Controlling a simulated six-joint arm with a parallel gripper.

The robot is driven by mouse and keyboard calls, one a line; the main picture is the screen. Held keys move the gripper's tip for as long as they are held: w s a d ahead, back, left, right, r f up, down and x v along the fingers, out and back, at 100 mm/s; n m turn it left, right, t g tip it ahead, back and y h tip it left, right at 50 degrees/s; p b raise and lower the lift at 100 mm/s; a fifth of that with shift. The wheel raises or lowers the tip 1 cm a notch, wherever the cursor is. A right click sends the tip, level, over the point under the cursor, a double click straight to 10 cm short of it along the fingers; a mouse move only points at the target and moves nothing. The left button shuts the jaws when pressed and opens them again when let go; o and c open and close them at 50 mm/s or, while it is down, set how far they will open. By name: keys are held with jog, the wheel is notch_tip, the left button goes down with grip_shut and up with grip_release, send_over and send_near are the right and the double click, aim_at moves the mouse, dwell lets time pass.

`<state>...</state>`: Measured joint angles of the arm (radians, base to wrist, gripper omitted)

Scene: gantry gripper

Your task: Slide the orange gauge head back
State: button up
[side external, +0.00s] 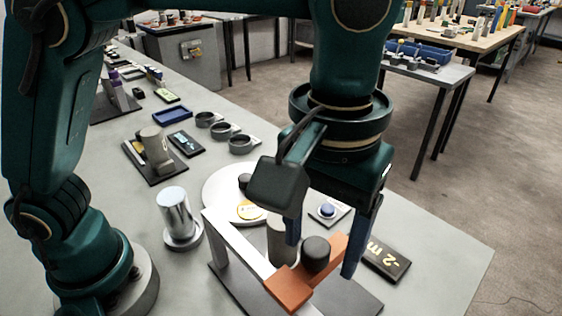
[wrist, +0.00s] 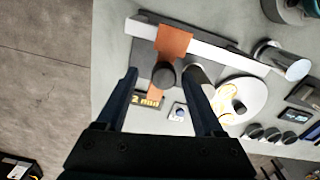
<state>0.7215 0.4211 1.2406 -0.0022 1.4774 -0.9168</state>
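The orange gauge head (side external: 291,288) sits across a pale rail (side external: 236,243) above a dark base plate. It also shows on the rail (wrist: 210,43) in the wrist view, as an orange block (wrist: 173,40). A dark round knob (side external: 316,251) stands on its arm; the wrist view shows the knob (wrist: 164,75) too. My gripper (side external: 321,258) is open, with one blue finger on each side of the knob. In the wrist view the knob appears between my fingertips (wrist: 163,80), with gaps on both sides. Whether the fingertips reach knob height is unclear.
A grey cylinder (side external: 280,240) stands close to my left finger. A white disc (side external: 214,186), a silver cylinder (side external: 175,215), a blue button on a plate (side external: 328,210) and a dark "2 mm" plate (side external: 388,262) surround the work. The table's right side is clear.

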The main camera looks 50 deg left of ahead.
aim_at(320, 248)
jog(key=shift+r, duration=2.6)
jog(key=a+r+n+t, duration=0.25)
jog(key=a+r, duration=0.25)
jog(key=a, duration=0.7)
jog(key=s+a+f+m+t, duration=0.3)
jog(key=a+f, duration=0.4)
jog(key=f, duration=0.4)
jog(key=shift+s+a+m, duration=0.25)
jog(key=shift+s+m, duration=0.6)
